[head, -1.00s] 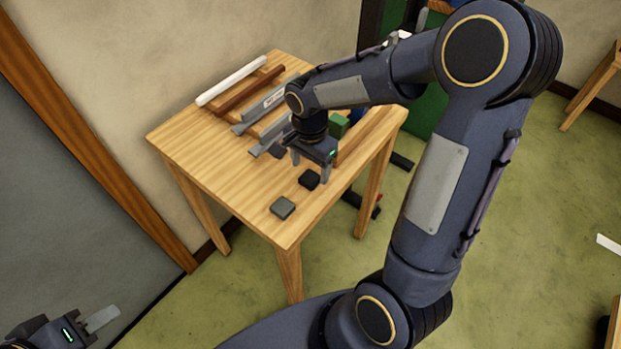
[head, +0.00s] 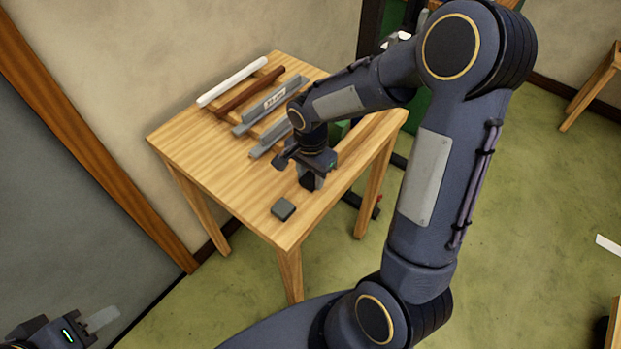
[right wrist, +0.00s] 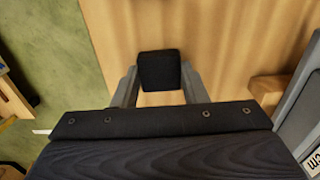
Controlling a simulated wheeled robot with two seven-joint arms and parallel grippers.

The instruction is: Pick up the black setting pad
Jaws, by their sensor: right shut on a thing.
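The black setting pad (head: 307,183) is near the front right part of the wooden table. In the right wrist view the black pad (right wrist: 159,70) sits between the two grey fingers. My right gripper (head: 312,179) points down over the table and is shut on the pad. I cannot tell whether the pad touches the tabletop or is slightly above it.
A grey pad (head: 283,209) lies near the table's front corner. A white rod (head: 232,82), a brown bar (head: 250,91) and grey metal pieces (head: 271,105) lie toward the back left. The wooden table (head: 190,140) is bare along its left front side.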

